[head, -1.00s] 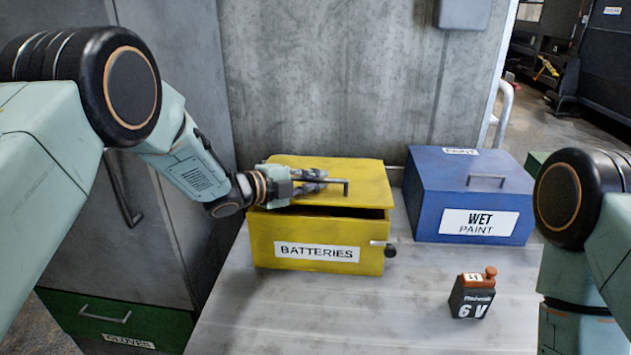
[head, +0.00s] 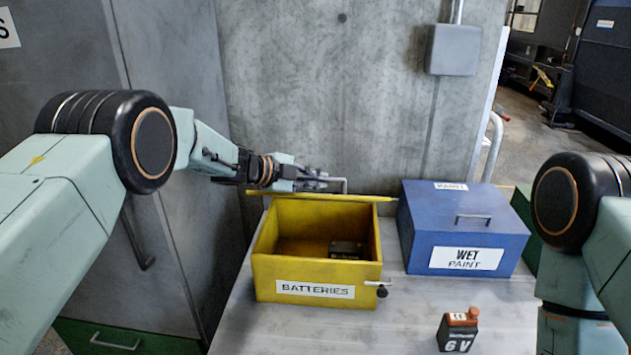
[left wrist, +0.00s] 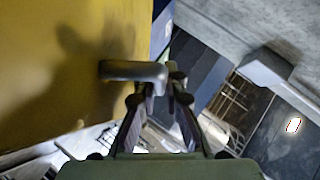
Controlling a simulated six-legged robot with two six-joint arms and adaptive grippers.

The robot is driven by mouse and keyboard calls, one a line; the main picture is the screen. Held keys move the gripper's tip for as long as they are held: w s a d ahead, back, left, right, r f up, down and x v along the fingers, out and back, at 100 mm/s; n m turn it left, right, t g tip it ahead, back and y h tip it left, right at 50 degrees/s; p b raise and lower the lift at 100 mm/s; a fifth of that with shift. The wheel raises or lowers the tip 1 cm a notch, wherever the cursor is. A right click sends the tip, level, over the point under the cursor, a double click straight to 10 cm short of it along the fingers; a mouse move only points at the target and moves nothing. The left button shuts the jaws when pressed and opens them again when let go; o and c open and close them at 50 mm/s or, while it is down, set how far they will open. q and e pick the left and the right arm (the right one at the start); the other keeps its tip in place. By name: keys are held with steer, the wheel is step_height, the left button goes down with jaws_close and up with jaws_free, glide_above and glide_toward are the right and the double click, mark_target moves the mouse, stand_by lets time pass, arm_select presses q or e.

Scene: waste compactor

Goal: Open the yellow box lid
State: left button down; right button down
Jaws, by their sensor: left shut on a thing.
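The yellow box (head: 268,262) labelled BATTERIES stands on the bench with its top open. A dark battery (head: 345,249) lies inside it. The yellow lid (head: 372,199) is swung up at the box's back and shows nearly edge-on in the head view; in the left wrist view its face (left wrist: 50,75) fills the left side. My left gripper (head: 322,181) is behind and above the box, shut on the lid's grey handle (left wrist: 125,70). My right gripper is out of view; only part of my right arm shows.
A blue WET PAINT box (head: 420,235) stands close to the right of the yellow box. A 6 V battery (head: 458,331) stands on the bench (head: 400,315) at the front right. A concrete wall (head: 330,100) rises behind. The front middle of the bench is clear.

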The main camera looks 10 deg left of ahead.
arm_select(q)
steer(key=shift+w+r+p, duration=0.45)
steer(key=shift+r+p, duration=0.05)
steer(key=shift+r, duration=0.05)
steer(key=c, duration=1.7)
jaws_free()
steer(key=shift+a, duration=0.15)
